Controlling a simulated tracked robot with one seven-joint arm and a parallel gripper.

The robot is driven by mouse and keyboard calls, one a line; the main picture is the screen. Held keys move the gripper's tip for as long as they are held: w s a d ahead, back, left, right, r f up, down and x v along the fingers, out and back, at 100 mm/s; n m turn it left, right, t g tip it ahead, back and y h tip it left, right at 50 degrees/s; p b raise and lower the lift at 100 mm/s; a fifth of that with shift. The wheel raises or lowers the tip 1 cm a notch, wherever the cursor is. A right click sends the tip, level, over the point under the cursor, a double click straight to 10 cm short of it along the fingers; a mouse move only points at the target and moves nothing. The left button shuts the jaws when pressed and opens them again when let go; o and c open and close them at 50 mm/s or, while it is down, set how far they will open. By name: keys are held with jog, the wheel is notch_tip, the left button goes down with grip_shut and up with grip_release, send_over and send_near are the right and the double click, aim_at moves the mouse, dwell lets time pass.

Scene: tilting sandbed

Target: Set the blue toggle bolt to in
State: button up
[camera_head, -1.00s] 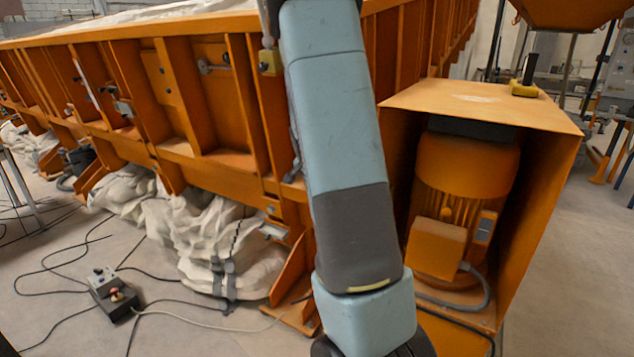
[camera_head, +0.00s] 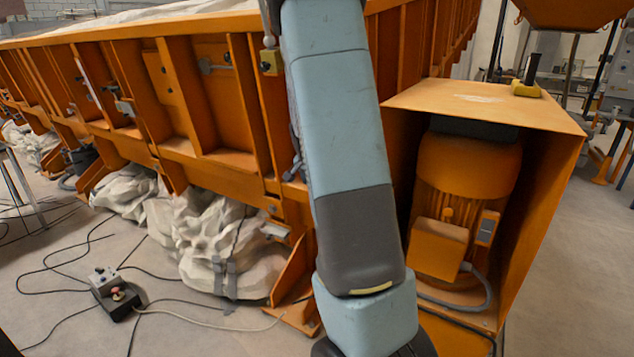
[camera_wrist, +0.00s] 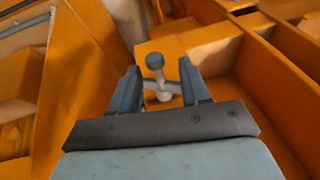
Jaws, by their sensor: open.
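In the wrist view, a small pale metal toggle bolt with a dull blue ball end (camera_wrist: 155,61) sits against an orange panel. A short cross piece shows below the ball, and the lower end is close to my gripper's palm. My gripper (camera_wrist: 159,67) is open, with one finger on each side of the bolt. Gaps show between the fingers and the ball; whether either finger touches the cross piece I cannot tell. In the head view my arm hangs in front, and my gripper is not visible there.
The orange sandbed frame (camera_head: 182,100) with upright ribs runs along the left. An orange motor housing (camera_head: 545,200) stands right of my arm. White sacks (camera_head: 225,255) and a control box (camera_head: 113,292) with cables lie on the floor. Orange ledges (camera_wrist: 270,90) flank the gripper at right.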

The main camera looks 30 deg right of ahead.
jog(key=v, duration=1.2)
jog(key=shift+r, duration=0.3)
jog(key=shift+s+a, duration=0.15)
jog(key=s+a+r+n+y, duration=0.1)
jog(key=s+a+r+n, duration=0.1)
jog(key=s+a+n, duration=0.2)
jog(key=s+a+r+n+t+y, duration=0.1)
jog(key=s+a+r+n, duration=0.2)
jog(key=s+a, duration=0.7)
jog(key=s+a+r+n+y, duration=0.1)
jog(key=s+a+r+n, duration=0.2)
jog(key=s, duration=1)
jog(key=a+n, duration=0.3)
jog(key=a, duration=0.1)
jog(key=shift+y, duration=0.3)
jog(key=shift+s, duration=0.2)
